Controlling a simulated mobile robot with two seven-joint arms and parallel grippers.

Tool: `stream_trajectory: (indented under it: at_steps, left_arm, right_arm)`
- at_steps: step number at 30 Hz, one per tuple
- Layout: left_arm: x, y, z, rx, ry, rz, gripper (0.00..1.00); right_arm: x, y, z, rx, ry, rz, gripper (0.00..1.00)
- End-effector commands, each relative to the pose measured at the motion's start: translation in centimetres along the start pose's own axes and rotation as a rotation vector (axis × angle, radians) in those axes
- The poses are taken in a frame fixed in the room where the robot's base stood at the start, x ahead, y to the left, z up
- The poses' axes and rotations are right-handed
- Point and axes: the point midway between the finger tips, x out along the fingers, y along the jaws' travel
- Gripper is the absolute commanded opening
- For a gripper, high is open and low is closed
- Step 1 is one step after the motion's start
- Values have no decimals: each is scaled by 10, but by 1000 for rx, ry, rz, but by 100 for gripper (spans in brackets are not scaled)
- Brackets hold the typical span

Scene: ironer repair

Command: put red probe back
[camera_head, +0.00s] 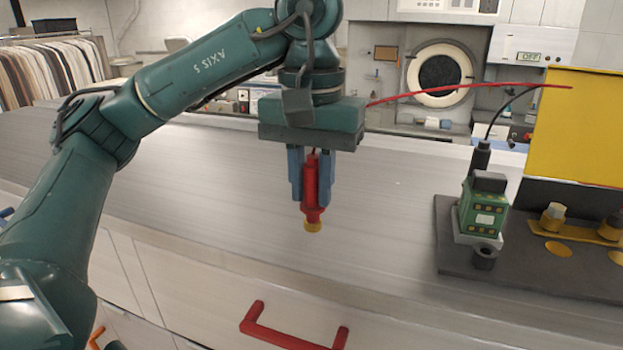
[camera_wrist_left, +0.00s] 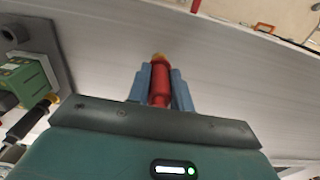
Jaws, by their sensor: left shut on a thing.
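The red probe (camera_head: 312,187) is a red cylinder with a yellow tip at its lower end. My left gripper (camera_head: 311,178) is shut on the red probe and holds it upright, tip down, above the grey worktop (camera_head: 180,180). The probe also shows between the blue fingers in the left wrist view (camera_wrist_left: 159,88). A red cable (camera_head: 440,92) runs from behind the gripper to a yellow box (camera_head: 580,125) at the right. My right gripper is not in view.
A dark plate (camera_head: 460,262) at the right carries a green block (camera_head: 484,210), a black probe (camera_head: 480,157) and brass terminals (camera_head: 553,217). A red handle (camera_head: 290,335) is on the front below the worktop. The worktop's middle is clear.

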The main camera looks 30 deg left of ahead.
Motion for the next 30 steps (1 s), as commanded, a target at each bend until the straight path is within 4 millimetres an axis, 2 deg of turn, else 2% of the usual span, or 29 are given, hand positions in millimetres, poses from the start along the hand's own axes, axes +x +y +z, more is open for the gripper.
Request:
stream_trajectory:
  at_steps: [18, 19, 27, 30]
  left_arm:
    - [13, 0, 0, 0, 1, 0, 0]
    - [12, 0, 0, 0, 1, 0, 24]
    - [12, 0, 0, 0, 0, 0, 46]
    - [12, 0, 0, 0, 0, 0, 47]
  right_arm:
    - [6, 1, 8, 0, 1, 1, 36]
    - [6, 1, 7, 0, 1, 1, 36]
    - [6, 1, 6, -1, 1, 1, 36]
    - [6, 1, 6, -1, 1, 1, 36]
